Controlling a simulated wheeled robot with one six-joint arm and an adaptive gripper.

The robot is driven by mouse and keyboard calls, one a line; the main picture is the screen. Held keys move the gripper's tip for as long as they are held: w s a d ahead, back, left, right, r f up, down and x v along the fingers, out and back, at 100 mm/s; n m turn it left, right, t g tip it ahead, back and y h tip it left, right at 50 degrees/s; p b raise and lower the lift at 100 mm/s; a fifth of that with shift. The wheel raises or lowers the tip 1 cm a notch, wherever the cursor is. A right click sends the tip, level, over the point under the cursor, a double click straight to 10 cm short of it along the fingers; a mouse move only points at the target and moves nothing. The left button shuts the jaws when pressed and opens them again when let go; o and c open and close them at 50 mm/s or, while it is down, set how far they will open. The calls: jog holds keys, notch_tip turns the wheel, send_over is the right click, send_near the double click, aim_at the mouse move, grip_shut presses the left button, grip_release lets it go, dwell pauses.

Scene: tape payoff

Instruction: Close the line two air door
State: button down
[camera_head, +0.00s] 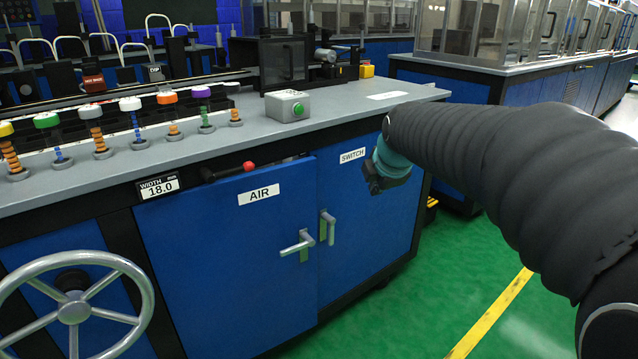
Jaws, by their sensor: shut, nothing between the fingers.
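The air door (200,250) is a blue cabinet panel with a white AIR label and a silver lever handle (297,245) near its right edge. Its top right corner stands a little proud of the cabinet front, with a dark gap behind the top edge, so it looks slightly ajar. My gripper (374,186) is small, dark and shut, in front of the upper part of the SWITCH door, right of the air door and apart from its handle. My arm comes in from the right. No line number is readable on the door.
The blue SWITCH door (345,225) with its own silver handle (327,227) adjoins on the right. A red-knobbed lever (248,166) juts above the air door. A handwheel (75,308) stands at lower left. Green floor (410,310) is clear in front.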

jog(key=a+r+m+y, duration=0.2)
jog(key=m, duration=0.5)
jog(key=m+y, duration=0.3)
jog(key=m, duration=0.5)
send_near(312, 180)
notch_tip(312, 180, down, 4)
jog(key=w+a, duration=0.1)
jog(key=w+a+p, duration=0.1)
jog(key=w, duration=0.1)
jog(key=shift+f+t, duration=0.2)
jog(key=shift+t, duration=0.1)
jog(key=shift+w+a+f+h, duration=0.1)
jog(key=shift+w+a+h, duration=0.2)
jog(key=shift+w, duration=0.1)
